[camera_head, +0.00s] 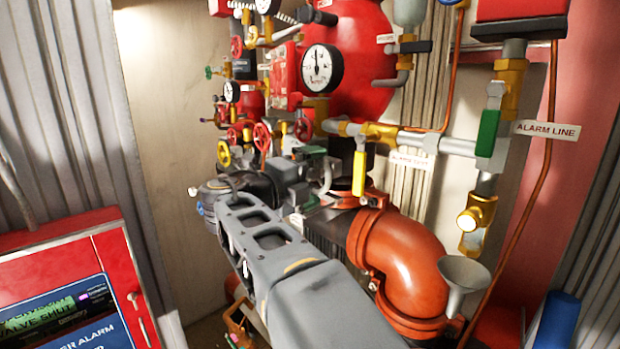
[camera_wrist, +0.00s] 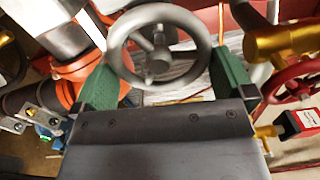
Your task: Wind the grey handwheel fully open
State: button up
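The grey handwheel (camera_wrist: 158,68) shows in the upper middle of the wrist view, with spokes and a round hub. My gripper (camera_wrist: 161,66) has two green fingers, spread wide, one at each side of the wheel's rim. The fingers look close to the rim; whether they touch it I cannot tell. No closed grip on the wheel shows. In the head view my arm reaches in among the pipework, and I cannot make out the grey handwheel there.
A large orange-red pipe elbow (camera_head: 403,262) and a grey funnel (camera_head: 464,275) stand right of my arm. Red handwheels, a pressure gauge (camera_head: 321,68) and a green-handled valve (camera_head: 487,133) crowd behind. A red alarm panel (camera_head: 60,245) is at the left. In the wrist view a red handwheel (camera_wrist: 298,75) is at the right.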

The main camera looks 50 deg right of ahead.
jog(key=shift+w+a+f, duration=0.15)
jog(key=shift+a, duration=0.4)
jog(key=a, duration=1.2)
jog(key=shift+w+a+b, duration=0.35)
jog(key=shift+b, duration=0.1)
